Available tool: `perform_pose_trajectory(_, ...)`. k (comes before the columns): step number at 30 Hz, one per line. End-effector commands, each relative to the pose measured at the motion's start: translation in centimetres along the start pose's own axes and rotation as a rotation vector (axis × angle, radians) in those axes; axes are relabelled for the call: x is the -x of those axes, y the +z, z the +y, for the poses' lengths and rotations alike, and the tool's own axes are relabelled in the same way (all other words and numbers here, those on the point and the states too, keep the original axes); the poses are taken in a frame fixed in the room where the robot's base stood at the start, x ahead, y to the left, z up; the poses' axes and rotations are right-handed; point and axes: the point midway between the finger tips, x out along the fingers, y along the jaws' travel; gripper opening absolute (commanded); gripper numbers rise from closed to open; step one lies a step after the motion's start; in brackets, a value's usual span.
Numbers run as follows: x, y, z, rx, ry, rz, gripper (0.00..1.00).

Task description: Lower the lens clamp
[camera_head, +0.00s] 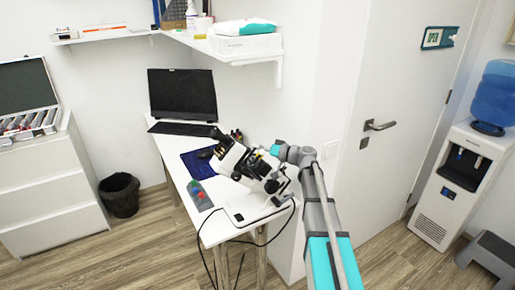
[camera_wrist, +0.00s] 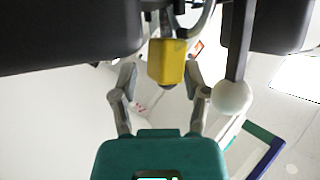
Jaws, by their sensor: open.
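A white and black lens-measuring device (camera_head: 262,180) stands tilted on a white table in the head view. In the wrist view a yellow block (camera_wrist: 167,62), which seems to be the lens clamp's grip, hangs from a dark stem. My gripper (camera_wrist: 160,78) is open, with one grey finger on each side of the yellow block. The block is between the fingertips; whether either finger touches it I cannot tell. In the head view my gripper (camera_head: 273,151) is at the device's upper right, too small to make out its fingers.
A white ball knob (camera_wrist: 231,96) on a dark rod is close beside the right finger. Black device parts (camera_wrist: 70,28) fill the upper left. A door (camera_head: 390,85) is to the right.

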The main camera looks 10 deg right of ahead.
Motion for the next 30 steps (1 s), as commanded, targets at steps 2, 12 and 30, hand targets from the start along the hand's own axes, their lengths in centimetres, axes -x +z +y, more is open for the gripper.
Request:
perform_pose_trajectory(2,0.5,0.0,0.0,0.0,0.0,0.0,0.6)
perform_pose_trajectory(12,4.4,0.1,-0.1,0.0,0.002,0.002,0.6)
perform_pose_trajectory(30,11.5,0.0,0.0,0.0,0.002,-0.001,0.6)
